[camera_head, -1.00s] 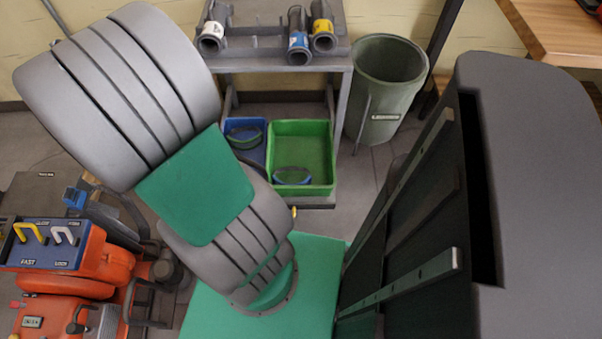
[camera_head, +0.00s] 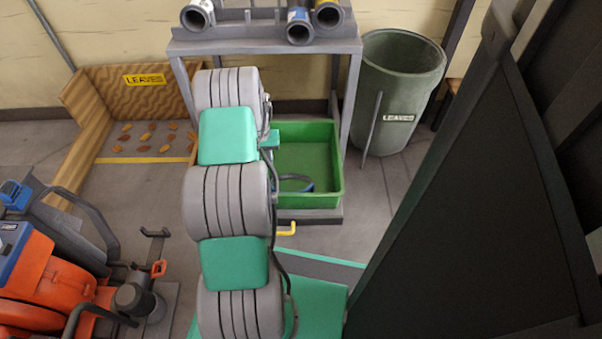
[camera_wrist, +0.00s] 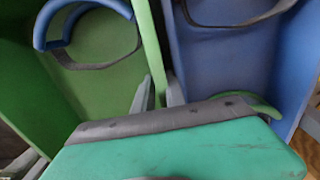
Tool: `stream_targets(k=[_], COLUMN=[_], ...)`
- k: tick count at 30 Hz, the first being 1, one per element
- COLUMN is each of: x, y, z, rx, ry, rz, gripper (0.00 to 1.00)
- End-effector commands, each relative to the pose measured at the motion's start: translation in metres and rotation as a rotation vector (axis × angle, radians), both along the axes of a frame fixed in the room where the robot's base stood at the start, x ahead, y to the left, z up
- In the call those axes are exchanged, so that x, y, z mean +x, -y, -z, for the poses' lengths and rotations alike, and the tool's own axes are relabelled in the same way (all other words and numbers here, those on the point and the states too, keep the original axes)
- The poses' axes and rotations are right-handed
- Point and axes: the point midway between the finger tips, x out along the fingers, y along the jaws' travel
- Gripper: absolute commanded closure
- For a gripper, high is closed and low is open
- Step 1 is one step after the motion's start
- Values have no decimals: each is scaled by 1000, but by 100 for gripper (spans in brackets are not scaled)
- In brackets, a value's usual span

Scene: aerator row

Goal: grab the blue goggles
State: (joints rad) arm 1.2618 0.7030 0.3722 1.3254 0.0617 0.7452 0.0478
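The blue goggles lie in the green bin on the low shelf. In the head view only part of the blue goggles (camera_head: 308,186) shows beside my arm. In the wrist view the blue goggles (camera_wrist: 41,28) are at the upper left, cut by the top edge, with their dark strap hanging below. My gripper (camera_wrist: 158,97) shows two grey fingertips apart beyond its teal body, near the walls between the two bins. It is open, with nothing seen between the fingers but bin wall. It does not touch the goggles. In the head view my arm hides most of the gripper.
The green bin (camera_head: 338,186) stands beside a blue bin (camera_wrist: 215,55), which holds a dark strap and a green curved piece (camera_wrist: 262,105). A grey rack (camera_head: 347,80) carries tubes above. A leaves barrel (camera_head: 395,90) stands right, an orange machine (camera_head: 50,270) left.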

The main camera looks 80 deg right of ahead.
Motion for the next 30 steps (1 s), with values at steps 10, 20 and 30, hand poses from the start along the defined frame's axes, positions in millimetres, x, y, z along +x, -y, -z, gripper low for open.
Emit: stream_targets(k=[10, 20, 30], x=[0, 0, 0], y=[0, 0, 0], z=[11, 11, 11], rx=[-1, -1, -1], ry=[0, 0, 0], rz=[-1, -1, -1], gripper=[89, 100, 100])
